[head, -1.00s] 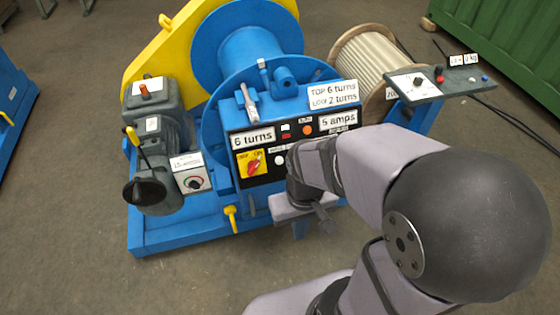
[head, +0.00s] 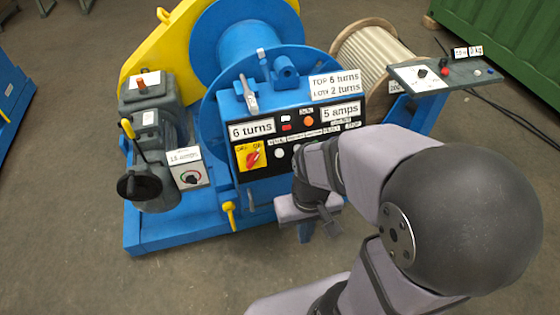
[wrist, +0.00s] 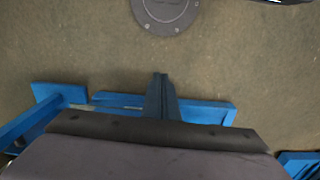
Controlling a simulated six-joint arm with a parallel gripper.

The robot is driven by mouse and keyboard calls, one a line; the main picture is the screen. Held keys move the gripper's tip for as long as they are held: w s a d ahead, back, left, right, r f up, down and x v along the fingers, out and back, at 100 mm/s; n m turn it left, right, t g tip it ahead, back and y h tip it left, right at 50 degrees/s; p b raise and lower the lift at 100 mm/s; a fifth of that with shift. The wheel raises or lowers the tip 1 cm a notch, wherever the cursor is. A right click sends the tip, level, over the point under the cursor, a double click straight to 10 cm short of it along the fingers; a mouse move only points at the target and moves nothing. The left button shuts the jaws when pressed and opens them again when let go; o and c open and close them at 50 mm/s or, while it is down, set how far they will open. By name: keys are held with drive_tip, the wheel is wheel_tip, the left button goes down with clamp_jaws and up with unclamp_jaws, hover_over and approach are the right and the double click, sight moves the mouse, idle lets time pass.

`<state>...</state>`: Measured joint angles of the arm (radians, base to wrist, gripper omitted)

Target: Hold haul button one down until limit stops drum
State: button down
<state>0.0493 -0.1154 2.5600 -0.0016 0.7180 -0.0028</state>
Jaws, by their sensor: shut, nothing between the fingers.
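The black control panel (head: 272,167) is on the front of the blue winch. It carries small lamps, a white round button (head: 279,153) and a row of labels too small to read, so I cannot tell which button is haul button one. My arm hides the panel's lower right. Signs read "6 turns" (head: 251,129), "5 amps" (head: 341,112) and "TOP 6 turns, LOW 2 turns" (head: 335,85). The blue drum (head: 245,42) stands behind. My gripper (wrist: 160,78) is shut and empty, over floor and blue frame in the wrist view.
A red rotary switch on a yellow plate (head: 251,156) is left of the buttons. A motor with a yellow lever (head: 128,129) and a dial box (head: 189,175) stand further left. A grey side console (head: 447,76) is at right. Floor in front is clear.

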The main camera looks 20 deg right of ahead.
drive_tip(key=s+d+f+m+g+b, duration=0.1)
drive_tip(key=s+d+f+b, duration=0.1)
drive_tip(key=f+b, duration=1.1)
drive_tip(key=s+d+f+m+g+b, duration=0.1)
drive_tip(key=s+d+f+g+b, duration=0.1)
drive_tip(key=f+b, duration=1.15)
drive_tip(key=w+d+f+t+b, duration=0.2)
drive_tip(key=w+f, duration=0.2)
drive_tip(key=f, duration=0.4)
drive_tip(key=w+d+f+t+b, duration=0.2)
drive_tip(key=w+f, duration=0.1)
drive_tip(key=f, duration=0.5)
drive_tip(key=w+d+r+m+t+h, duration=0.1)
drive_tip(key=w+r+t, duration=0.35)
drive_tip(key=w, duration=0.45)
drive_tip(key=w+r+t, duration=0.4)
drive_tip(key=w+t, duration=0.2)
drive_tip(key=w, duration=0.4)
drive_tip(key=w+a+r+m+t+y, duration=0.1)
drive_tip(key=r+t, duration=0.4)
drive_tip(key=r, duration=0.6)
drive_tip(key=w+a+r+m+t+y, duration=0.1)
drive_tip(key=r+t, duration=0.4)
drive_tip(key=r, duration=0.7)
drive_tip(key=shift+w+a+m+y+b, duration=0.3)
drive_tip(key=shift+w+a+m+b, duration=0.1)
drive_tip(key=shift+w+a+m, duration=0.35)
drive_tip(key=shift+t, duration=0.25)
